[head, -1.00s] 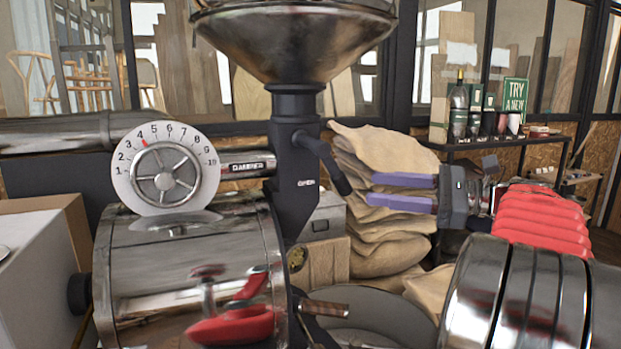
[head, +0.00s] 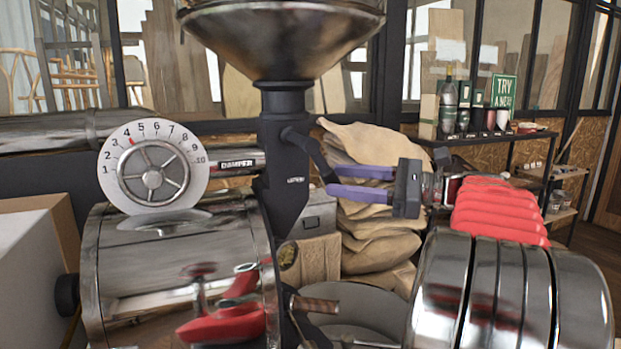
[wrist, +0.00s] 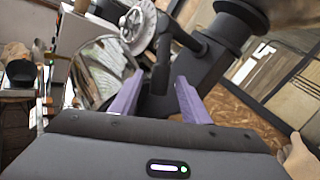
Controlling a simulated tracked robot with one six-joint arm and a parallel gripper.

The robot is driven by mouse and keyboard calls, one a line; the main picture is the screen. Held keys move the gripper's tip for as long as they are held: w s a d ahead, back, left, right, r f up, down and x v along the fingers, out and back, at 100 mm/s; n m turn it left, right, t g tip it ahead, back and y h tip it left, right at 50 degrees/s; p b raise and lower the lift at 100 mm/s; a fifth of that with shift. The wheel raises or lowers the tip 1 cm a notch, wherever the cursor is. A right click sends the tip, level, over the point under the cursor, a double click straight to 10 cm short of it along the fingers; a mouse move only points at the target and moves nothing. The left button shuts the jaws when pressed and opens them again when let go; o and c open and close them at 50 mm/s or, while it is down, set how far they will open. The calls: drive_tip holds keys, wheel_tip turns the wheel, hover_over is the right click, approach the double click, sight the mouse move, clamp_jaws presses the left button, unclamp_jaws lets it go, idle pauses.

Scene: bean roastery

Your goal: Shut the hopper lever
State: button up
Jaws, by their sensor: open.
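The hopper lever (head: 311,153) is a black bent arm. It slants down and right from its pivot on the black column (head: 283,155) under the steel hopper (head: 285,40). A small white label on the column is too blurred to read now. My gripper (head: 330,179) has purple fingers and comes in from the right, open, with its fingertips at the lever's lower end. In the wrist view, the dark lever (wrist: 161,75) shows between the spread fingertips (wrist: 160,84). I cannot tell whether either finger touches it.
A numbered damper dial (head: 152,178) stands left of the column, above the steel drum (head: 180,255). Stacked sacks (head: 375,230) are behind my gripper. A wooden-handled part (head: 317,305) sits low by the drum. A shelf with goods (head: 480,137) is at the back right.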

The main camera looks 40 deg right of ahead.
drive_tip(key=x, duration=0.7)
drive_tip(key=shift+w+a, duration=0.2)
drive_tip(key=shift+w, duration=0.1)
drive_tip(key=shift+c, duration=0.2)
clamp_jaws()
